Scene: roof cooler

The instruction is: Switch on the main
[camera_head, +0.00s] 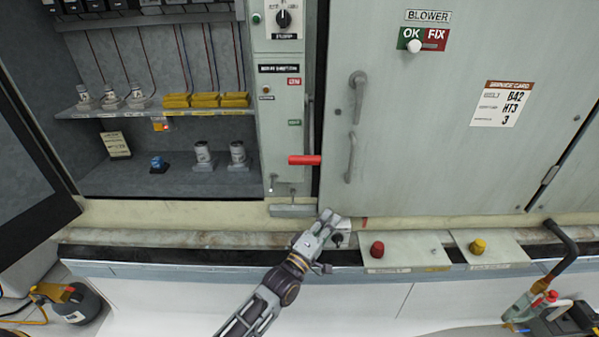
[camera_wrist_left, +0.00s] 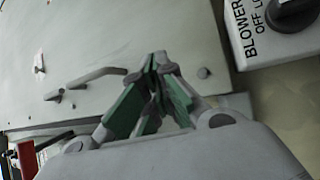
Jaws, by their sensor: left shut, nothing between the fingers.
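A lever with a red grip (camera_head: 305,160) sticks out sideways from the narrow grey switch panel (camera_head: 278,140). It sits low on its slot, below a small red label (camera_head: 293,81) and a small green label (camera_head: 294,122). My left gripper (camera_head: 331,218) is shut and empty, below and to the right of the red grip and apart from it. In the left wrist view its green-padded fingertips (camera_wrist_left: 157,65) meet. A red piece at the lower left edge (camera_wrist_left: 27,158) looks like the grip. My right gripper is not in view.
A rotary knob (camera_head: 283,18) sits at the panel top. The closed blower door (camera_head: 430,110) with handles is right of the lever; an open compartment (camera_head: 120,180) is left. A blower switch (camera_wrist_left: 285,25) is near my gripper. Red (camera_head: 377,249) and yellow (camera_head: 478,246) buttons line the ledge.

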